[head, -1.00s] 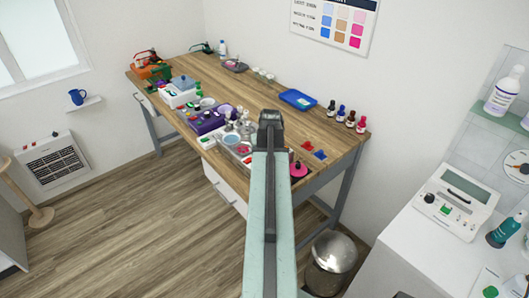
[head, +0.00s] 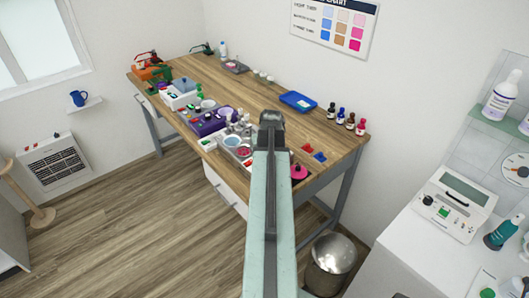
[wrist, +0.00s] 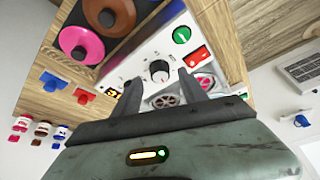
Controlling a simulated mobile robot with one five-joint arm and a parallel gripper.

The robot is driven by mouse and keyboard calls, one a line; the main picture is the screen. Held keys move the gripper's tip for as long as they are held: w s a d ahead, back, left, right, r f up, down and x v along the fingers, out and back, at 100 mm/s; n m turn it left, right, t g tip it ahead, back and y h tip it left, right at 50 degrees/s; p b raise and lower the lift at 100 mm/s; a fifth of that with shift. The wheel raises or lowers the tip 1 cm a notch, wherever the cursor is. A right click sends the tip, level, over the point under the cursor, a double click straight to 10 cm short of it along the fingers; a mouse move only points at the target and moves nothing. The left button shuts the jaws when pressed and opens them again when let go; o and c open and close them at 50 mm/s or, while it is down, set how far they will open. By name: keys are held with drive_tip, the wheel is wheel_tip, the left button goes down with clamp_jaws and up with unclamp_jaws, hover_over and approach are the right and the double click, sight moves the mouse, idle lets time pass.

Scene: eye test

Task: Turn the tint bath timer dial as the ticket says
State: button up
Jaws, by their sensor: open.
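In the head view my arm hides the gripper and the dial. I cannot make out a ticket in either view.
A green button (wrist: 181,34) and a red switch (wrist: 199,54) sit close right of the dial. Pots with pink (wrist: 80,45) and brown (wrist: 108,18) lids stand beside the panel. The wooden bench (head: 262,85) holds a blue tray (head: 298,101) and several bottles (head: 350,121).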

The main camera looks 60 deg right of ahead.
drive_tip(key=p+v, duration=0.4)
drive_tip(key=v, duration=0.2)
